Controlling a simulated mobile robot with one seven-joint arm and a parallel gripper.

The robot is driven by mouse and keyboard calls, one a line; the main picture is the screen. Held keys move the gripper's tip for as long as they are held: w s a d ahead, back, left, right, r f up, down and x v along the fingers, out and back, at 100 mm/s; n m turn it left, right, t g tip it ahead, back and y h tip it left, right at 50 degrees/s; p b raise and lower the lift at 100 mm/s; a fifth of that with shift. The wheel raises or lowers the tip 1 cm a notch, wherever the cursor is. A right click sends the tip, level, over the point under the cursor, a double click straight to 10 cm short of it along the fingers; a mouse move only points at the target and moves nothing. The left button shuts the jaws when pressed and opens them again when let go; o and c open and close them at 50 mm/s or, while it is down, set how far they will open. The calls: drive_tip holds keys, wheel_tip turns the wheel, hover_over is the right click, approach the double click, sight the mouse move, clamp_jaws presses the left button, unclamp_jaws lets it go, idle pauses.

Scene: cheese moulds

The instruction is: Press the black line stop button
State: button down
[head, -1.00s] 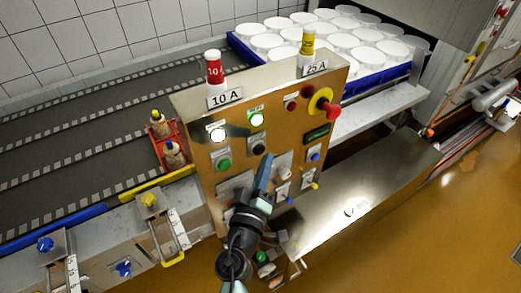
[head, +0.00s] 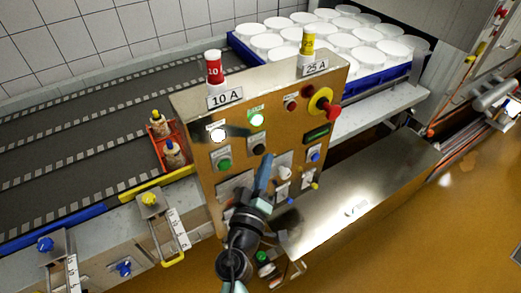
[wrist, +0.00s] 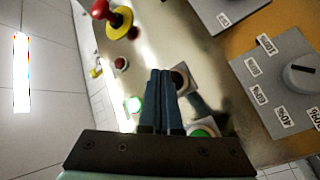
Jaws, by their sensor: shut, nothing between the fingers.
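The black line stop button (head: 259,149) sits on the front of the steel control panel (head: 207,185), right of a green button and below a lit green lamp. In the wrist view the black button (wrist: 181,80) shows just right of my fingertips, partly covered by them. My gripper (head: 267,157) is shut and empty, with its fingertips close to the panel just below and right of the button. In the wrist view the two fingers of my gripper (wrist: 160,73) lie side by side. I cannot tell whether they touch the panel.
Near the button are a green button (head: 224,164), a lit green lamp (head: 257,119), a lit white lamp (head: 218,135) and a small red button (head: 291,105). A red mushroom button (head: 332,110) on yellow juts out at upper right. A grey dial (wrist: 301,74) is at right in the wrist view.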

drive_tip(key=shift+w, duration=0.1)
idle(0.7)
drive_tip(key=shift+w+a, duration=0.25)
drive_tip(key=shift+w, duration=0.05)
drive_tip(key=shift+w+a+b, duration=0.3)
drive_tip(key=shift+w+b, duration=0.1)
drive_tip(key=shift+b, duration=0.1)
idle(0.7)
drive_tip(key=shift+s, duration=0.1)
drive_tip(key=shift+s+d, duration=0.5)
drive_tip(key=shift+s, duration=0.2)
drive_tip(key=s+d, duration=0.1)
drive_tip(key=s, duration=0.1)
drive_tip(key=s+d+b, duration=0.1)
drive_tip(key=s+d, duration=0.1)
idle(0.6)
